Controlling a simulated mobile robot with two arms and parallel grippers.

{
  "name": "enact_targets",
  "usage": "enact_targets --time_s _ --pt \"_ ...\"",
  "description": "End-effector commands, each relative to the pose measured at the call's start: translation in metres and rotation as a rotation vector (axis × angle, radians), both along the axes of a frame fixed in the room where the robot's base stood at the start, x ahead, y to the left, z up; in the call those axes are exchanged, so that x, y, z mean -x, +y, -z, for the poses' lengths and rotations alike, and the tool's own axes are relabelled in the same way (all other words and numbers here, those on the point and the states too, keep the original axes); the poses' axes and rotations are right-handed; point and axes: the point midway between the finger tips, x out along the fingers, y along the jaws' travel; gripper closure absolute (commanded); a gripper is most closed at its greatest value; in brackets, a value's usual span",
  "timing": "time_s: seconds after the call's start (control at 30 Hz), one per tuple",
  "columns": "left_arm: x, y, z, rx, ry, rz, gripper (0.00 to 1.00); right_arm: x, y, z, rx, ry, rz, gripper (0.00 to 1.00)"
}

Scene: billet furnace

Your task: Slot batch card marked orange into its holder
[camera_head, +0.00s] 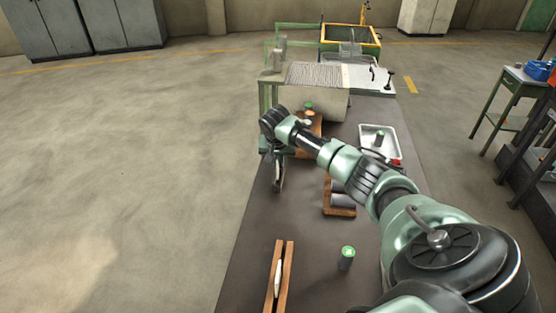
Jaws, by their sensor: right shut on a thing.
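My right arm reaches in from the right across the dark bench. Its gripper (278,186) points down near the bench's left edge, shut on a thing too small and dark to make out. No card with an orange mark can be clearly told apart in this view. A brown-orange upright piece (315,124) stands just behind the wrist, partly hidden by my arm; I cannot tell whether it is the holder. My left gripper is not in view.
A wooden two-rail rack (288,272) with a white piece between its rails lies at the front. A green-topped cylinder (347,262) stands beside it. A wooden tray (340,211) and a white tray (366,132) lie farther back. The furnace (318,104) stands behind.

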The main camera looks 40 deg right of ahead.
Motion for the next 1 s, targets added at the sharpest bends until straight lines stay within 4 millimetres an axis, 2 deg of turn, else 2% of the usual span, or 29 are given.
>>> enact_targets --time_s 1.0 --pt "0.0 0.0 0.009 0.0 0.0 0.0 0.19 0.0 0.0 0.021 0.0 0.0 0.0 1.0"
